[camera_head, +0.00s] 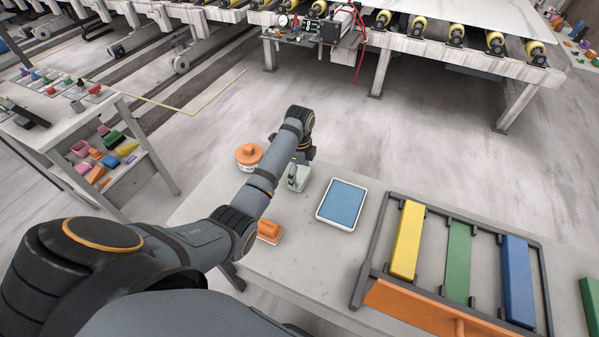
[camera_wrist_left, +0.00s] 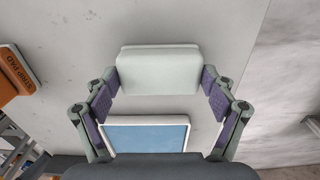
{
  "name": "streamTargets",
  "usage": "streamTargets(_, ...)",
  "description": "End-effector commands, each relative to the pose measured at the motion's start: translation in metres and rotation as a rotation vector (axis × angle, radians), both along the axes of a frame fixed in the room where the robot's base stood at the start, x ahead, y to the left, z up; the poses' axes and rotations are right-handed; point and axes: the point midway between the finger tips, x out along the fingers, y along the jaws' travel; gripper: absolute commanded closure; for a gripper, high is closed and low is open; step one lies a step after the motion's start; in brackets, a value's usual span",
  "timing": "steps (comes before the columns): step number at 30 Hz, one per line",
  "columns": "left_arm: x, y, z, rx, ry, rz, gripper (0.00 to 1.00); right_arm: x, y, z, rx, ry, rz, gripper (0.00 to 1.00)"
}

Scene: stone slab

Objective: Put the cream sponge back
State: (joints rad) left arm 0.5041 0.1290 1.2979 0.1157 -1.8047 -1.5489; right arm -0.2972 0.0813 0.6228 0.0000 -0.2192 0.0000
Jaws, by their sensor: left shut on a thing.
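The cream sponge (camera_wrist_left: 158,70), a pale rounded block, is between the finger pads of my left gripper (camera_wrist_left: 160,92) in the left wrist view. The gripper is shut on it. In the head view my left gripper (camera_head: 298,172) is over the far left part of the grey table, left of a white-rimmed tray with a blue inside (camera_head: 319,213). The fingers and arm hide much of the sponge there. The tray also shows in the left wrist view (camera_wrist_left: 187,137), below the sponge in the picture. My right gripper is not in view.
An orange block (camera_head: 269,231) and a tub with an orange lid (camera_head: 249,154) are near my left arm. Right of the tray, a dark rack (camera_head: 373,250) holds yellow, green and blue bars. Bare tabletop (camera_head: 300,262) lies in front of the tray.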

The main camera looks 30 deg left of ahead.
Motion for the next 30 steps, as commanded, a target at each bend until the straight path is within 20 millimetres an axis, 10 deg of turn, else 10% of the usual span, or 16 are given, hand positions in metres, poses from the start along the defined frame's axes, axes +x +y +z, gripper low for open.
streamTargets(5, 0.000, 0.000, -0.003, 0.000, 0.001, 0.000, 0.46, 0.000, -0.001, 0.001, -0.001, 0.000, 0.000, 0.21)
streamTargets(6, 0.000, 0.000, -0.003, 0.000, 0.001, 0.000, 0.12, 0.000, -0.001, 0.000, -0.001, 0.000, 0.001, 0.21)
streamTargets(9, 0.000, 0.000, -0.003, 0.000, 0.001, 0.000, 0.00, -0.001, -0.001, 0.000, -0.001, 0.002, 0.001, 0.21)
streamTargets(22, 0.001, 0.000, 0.004, 0.000, -0.003, 0.000, 0.00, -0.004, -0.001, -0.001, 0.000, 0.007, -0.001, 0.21)
streamTargets(30, 0.001, 0.000, 0.065, 0.001, -0.005, 0.001, 0.00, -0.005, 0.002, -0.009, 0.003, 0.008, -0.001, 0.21)
